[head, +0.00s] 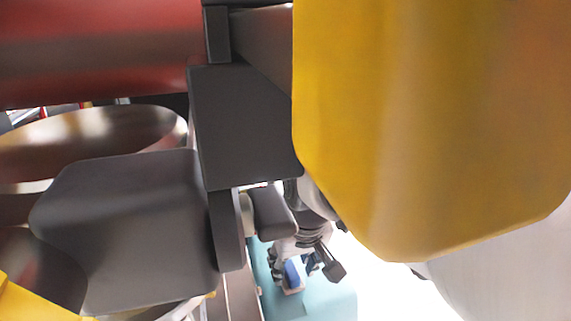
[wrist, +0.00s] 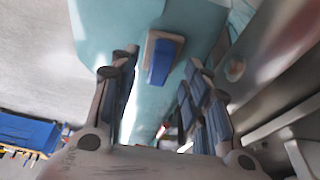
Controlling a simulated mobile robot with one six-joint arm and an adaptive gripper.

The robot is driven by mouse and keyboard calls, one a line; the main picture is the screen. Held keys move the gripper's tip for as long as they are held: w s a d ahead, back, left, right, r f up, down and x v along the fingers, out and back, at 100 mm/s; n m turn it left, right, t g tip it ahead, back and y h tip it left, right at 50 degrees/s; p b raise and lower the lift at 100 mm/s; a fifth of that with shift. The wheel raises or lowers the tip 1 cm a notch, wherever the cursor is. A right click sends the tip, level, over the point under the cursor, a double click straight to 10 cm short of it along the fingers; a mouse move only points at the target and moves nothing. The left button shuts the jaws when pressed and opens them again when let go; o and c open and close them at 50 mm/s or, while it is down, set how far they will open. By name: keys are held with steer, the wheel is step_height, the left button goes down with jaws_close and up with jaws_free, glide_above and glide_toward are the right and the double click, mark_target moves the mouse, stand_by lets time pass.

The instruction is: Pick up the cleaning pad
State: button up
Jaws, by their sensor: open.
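The cleaning pad appears to be the small block with a blue top and a pale brown base (wrist: 161,60). It lies on a light teal surface (wrist: 110,20) in the upper middle of the wrist view. In the head view it shows small at the bottom (head: 292,274), partly hidden by my gripper. My gripper (wrist: 158,66) is open, with one finger on each side of the pad in the wrist picture and nothing held. In the head view my gripper (head: 303,266) is over the teal surface. I cannot tell how high it is above the pad.
A brown, metallic-looking panel (wrist: 265,50) stands close on the right of the wrist view. A blue box-like thing (wrist: 28,132) lies at the lower left. Large yellow (head: 430,120) and dark grey (head: 130,230) bodies fill much of the head view.

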steer(key=shift+x, duration=0.95)
steer(key=shift+c, duration=0.2)
jaws_close()
